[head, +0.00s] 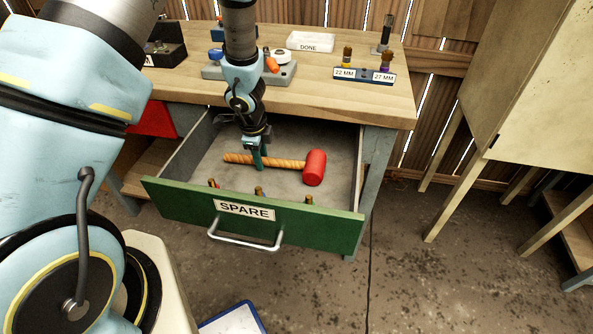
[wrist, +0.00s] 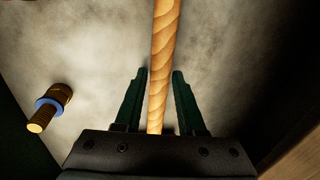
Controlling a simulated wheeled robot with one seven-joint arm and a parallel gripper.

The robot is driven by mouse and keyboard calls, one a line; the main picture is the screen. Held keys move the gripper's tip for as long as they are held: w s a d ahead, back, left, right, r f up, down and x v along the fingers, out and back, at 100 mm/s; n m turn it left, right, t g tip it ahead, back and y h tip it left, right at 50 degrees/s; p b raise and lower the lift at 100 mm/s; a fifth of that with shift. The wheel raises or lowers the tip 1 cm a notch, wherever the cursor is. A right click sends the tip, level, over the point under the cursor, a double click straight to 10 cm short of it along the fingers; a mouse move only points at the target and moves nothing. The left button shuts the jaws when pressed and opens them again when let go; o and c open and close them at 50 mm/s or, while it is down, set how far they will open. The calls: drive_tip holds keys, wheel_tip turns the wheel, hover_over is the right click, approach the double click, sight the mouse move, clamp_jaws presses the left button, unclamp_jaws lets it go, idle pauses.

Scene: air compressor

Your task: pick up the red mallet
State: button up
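The red mallet has a red head (head: 315,168) and a light wooden handle with a spiral pattern (head: 285,163). It lies in the open drawer with its head to the right. My gripper (head: 257,160) is down in the drawer at the handle's left part. In the wrist view the handle (wrist: 164,50) runs between the two dark green fingers of my gripper (wrist: 160,75). The fingers are apart, with a gap on each side of the handle. The mallet's head is outside the wrist view.
The green drawer front labelled SPARE (head: 165,196) and the drawer's side walls surround the mallet. Several small parts stand just inside the front; one with a blue ring (wrist: 52,103) lies left of my fingers. The wooden workbench (head: 325,90) overhangs the drawer's back.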

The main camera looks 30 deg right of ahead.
drive_tip(key=shift+f, duration=0.25)
clamp_jaws()
drive_tip(key=shift+d, duration=0.1)
idle(0.3)
